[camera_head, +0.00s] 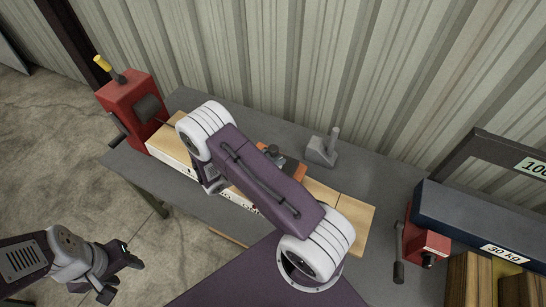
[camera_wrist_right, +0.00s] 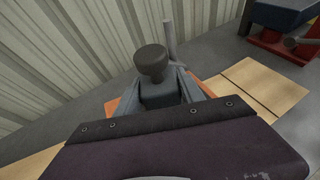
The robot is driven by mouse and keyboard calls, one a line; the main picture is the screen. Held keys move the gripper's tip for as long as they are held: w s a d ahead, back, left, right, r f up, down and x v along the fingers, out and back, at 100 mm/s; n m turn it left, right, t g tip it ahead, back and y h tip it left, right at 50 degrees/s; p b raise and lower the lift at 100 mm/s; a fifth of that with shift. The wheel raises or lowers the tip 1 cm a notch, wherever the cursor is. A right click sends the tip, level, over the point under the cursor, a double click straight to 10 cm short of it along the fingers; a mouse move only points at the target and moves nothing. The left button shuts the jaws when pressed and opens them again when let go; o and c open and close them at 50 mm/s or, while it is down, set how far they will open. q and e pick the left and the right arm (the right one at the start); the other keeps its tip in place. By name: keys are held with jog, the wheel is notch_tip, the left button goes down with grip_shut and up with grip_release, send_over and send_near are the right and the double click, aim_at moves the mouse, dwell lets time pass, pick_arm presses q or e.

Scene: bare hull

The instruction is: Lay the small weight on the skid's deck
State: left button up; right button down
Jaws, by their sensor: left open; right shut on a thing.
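The small weight (camera_wrist_right: 157,92), dark grey with a round knob on top, is upright between the fingers of my right gripper (camera_wrist_right: 155,98), which is shut on it. In the head view the weight's top (camera_head: 273,154) shows just past my right arm. The orange skid (camera_head: 295,171) is mostly hidden by that arm; its edges show beside the weight in the right wrist view (camera_wrist_right: 213,85). The weight is over the skid; I cannot tell whether it touches the deck. My left gripper (camera_head: 121,278) is open and empty, off the table at the lower left.
The skid is on a pale wooden track (camera_head: 345,213) along the grey table (camera_head: 190,101). A red winch box (camera_head: 130,98) stands at the left end. A grey block with a rod (camera_head: 321,151) stands behind the skid. A dark blue beam (camera_head: 470,222) and a red clamp (camera_head: 428,243) are at right.

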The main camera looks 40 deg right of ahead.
jog(key=shift+f, duration=0.15)
jog(key=c, duration=0.7)
grip_release()
